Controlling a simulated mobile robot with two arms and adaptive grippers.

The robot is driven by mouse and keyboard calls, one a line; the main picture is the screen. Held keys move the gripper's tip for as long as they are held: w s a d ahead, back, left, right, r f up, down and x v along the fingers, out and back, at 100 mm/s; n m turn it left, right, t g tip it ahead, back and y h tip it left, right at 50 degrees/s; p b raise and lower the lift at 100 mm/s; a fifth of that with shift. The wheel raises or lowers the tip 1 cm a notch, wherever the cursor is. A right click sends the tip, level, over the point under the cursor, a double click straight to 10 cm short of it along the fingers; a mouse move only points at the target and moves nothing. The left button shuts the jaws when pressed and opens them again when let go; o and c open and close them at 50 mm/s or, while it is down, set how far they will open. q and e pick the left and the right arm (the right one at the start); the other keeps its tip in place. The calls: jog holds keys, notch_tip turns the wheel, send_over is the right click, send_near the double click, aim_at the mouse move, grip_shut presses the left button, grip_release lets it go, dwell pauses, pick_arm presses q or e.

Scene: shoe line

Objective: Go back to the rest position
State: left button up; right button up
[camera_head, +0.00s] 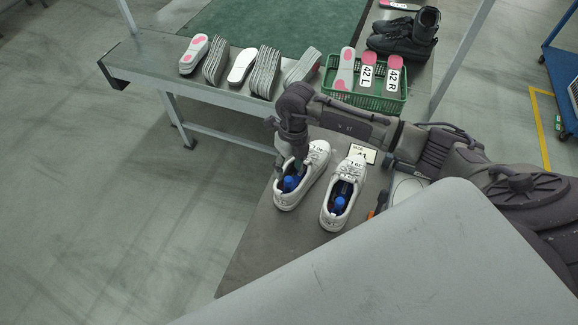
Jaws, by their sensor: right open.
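Two white sneakers stand side by side on a grey table (248,250). The left-hand sneaker (287,196) and the right-hand sneaker (333,217) each have something blue inside. My right arm reaches in from the right. My right gripper (300,165) points down over the left-hand sneaker, with its tips at or just above the shoe opening. It is open, and I see nothing held in it. Whether its fingers touch the shoe is hard to tell. My left gripper is not in view.
A green basket (392,103) with insoles marked 42 L and 42 R stands on the back bench (150,60). Several insoles and grey stacks lie left of it. Black boots (405,35) stand behind. A size card (362,153) lies by the sneakers. The floor at left is clear.

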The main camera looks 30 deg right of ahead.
notch_tip(320, 180, up, 6)
jog(key=p, duration=0.3)
jog(key=shift+f, duration=0.1)
dwell(0.9)
